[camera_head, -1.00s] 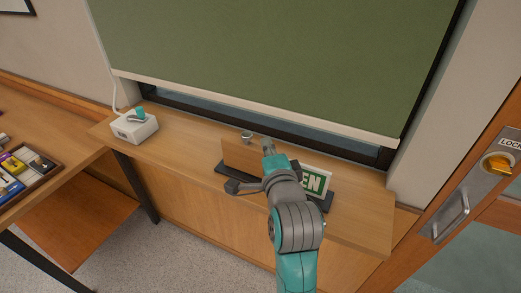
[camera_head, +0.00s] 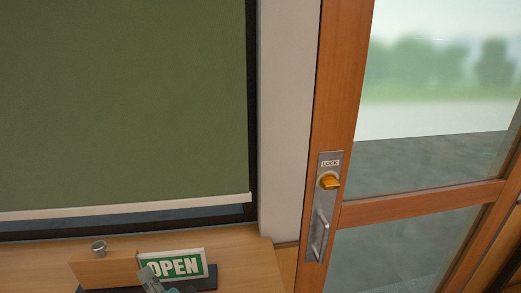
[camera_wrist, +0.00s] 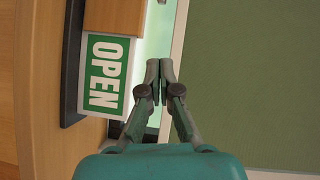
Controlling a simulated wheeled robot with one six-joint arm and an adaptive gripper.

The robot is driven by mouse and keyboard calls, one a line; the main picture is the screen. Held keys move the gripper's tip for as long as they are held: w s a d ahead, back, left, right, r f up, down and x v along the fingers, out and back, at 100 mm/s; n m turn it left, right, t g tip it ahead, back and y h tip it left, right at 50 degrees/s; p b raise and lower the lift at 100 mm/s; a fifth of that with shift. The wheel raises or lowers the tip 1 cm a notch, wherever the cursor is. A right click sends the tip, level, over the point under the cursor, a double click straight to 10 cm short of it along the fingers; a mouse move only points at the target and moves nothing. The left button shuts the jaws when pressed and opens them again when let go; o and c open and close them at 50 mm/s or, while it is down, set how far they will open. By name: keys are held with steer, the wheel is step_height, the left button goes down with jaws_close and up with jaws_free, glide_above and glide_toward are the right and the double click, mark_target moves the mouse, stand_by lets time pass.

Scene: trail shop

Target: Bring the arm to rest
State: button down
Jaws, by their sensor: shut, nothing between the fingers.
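My gripper (camera_wrist: 159,72) points away from the wrist in the wrist view, its two fingertips together with nothing between them. A small part of my arm also shows at the bottom edge of the head view, in front of the green and white OPEN sign (camera_head: 176,266). The sign stands in a dark base on the wooden ledge, and it also shows sideways in the wrist view (camera_wrist: 106,75), left of my fingers. I cannot tell the gap between fingers and sign.
A wooden block (camera_head: 105,270) stands left of the sign, with a small metal knob (camera_head: 98,247) behind it. A lowered green blind (camera_head: 120,100) hangs above the ledge (camera_head: 245,262).

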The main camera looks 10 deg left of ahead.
steer(key=s+d+f+n+t+h, duration=0.1)
steer(key=s+d+f+t+h, duration=0.15)
steer(key=d+f, duration=0.9)
steer(key=s+d+f+n+t+h, duration=0.15)
steer(key=d+f+h, duration=0.25)
steer(key=d+f, duration=0.75)
steer(key=s+d+f+n+h, duration=0.1)
steer(key=s+d+f+h, duration=0.15)
steer(key=s+d, duration=1.05)
steer(key=s+d+r+n+h, duration=0.2)
steer(key=s+d, duration=0.4)
steer(key=s, duration=0.5)
steer(key=shift+s+d+r+n+t+h, duration=0.3)
steer(key=shift+r+h, duration=0.2)
steer(key=shift+h, duration=0.5)
steer(key=shift+w+a, duration=0.1)
